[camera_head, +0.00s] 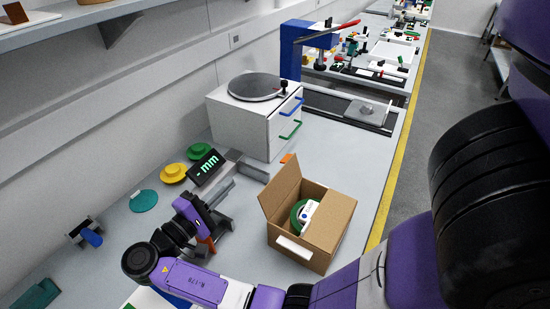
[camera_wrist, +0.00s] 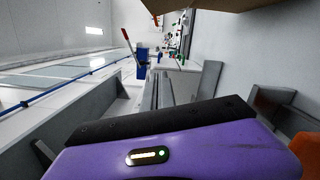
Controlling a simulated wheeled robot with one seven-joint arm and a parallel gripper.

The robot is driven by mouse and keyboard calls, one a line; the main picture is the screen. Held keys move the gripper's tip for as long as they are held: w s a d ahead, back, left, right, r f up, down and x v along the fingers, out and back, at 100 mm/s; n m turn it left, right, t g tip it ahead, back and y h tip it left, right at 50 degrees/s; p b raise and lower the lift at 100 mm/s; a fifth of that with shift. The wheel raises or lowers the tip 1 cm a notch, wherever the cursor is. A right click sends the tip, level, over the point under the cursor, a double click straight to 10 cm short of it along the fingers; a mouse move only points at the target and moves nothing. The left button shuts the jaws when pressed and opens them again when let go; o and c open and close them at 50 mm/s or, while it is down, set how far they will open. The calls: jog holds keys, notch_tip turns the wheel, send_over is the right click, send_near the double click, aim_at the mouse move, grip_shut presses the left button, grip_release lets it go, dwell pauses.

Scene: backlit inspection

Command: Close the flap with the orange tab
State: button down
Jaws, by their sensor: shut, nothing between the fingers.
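An open cardboard box (camera_head: 318,240) stands on the bench. Its left flap (camera_head: 279,190) is raised and leans outward. A small orange tab (camera_head: 287,158) shows at the top edge of this flap, near its far corner. My gripper (camera_head: 231,183) is to the left of the box, low over the bench and apart from the flap. In the wrist view its fingers (camera_wrist: 163,78) look shut and empty. A brown cardboard edge (camera_wrist: 200,5) crosses the top of the wrist view.
A green roll and a white item (camera_head: 307,212) lie in the box. A white cabinet (camera_head: 256,117) with a round plate stands behind. A dark display (camera_head: 206,167) and yellow (camera_head: 173,172) and green discs are at the left. Bare bench lies right of the box.

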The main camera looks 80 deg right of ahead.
aim_at(278, 184)
jog(key=s+d+r+m+g+y+p, duration=0.1)
jog(key=s+d+g+p, duration=0.2)
jog(key=s+d, duration=0.6)
jog(key=shift+d+r+m+p, duration=0.15)
jog(key=shift+m+p, duration=0.25)
jog(key=shift+s+d, duration=0.1)
